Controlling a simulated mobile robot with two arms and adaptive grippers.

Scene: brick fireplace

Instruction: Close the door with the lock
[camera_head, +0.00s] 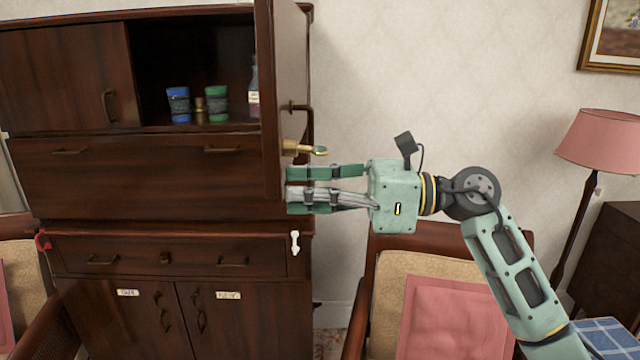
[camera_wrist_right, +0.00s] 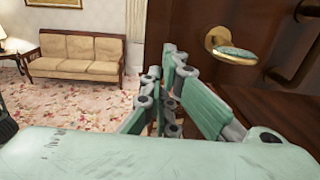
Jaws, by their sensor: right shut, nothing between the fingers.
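The dark wooden cabinet door (camera_head: 268,90) stands open at the right of the upper compartment and shows nearly edge-on in the head view. Its brass lock (camera_head: 302,148) sticks out on the right-hand face, below a dark handle (camera_head: 300,108). In the right wrist view the lock (camera_wrist_right: 232,46) and door panel (camera_wrist_right: 185,35) are close, at upper right. My right gripper (camera_head: 292,188) is shut and empty, just below the lock, with its fingertips close to the door's lower part; contact cannot be told. The fingers (camera_wrist_right: 180,98) also show in the wrist view. My left gripper is out of view.
A blue cup (camera_head: 179,104), a green cup (camera_head: 217,103) and a bottle (camera_head: 253,88) stand in the open compartment. A chair with a pink cushion (camera_head: 450,318) stands below my right arm. A pink lamp (camera_head: 600,138) is at right. Wall space right of the door is clear.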

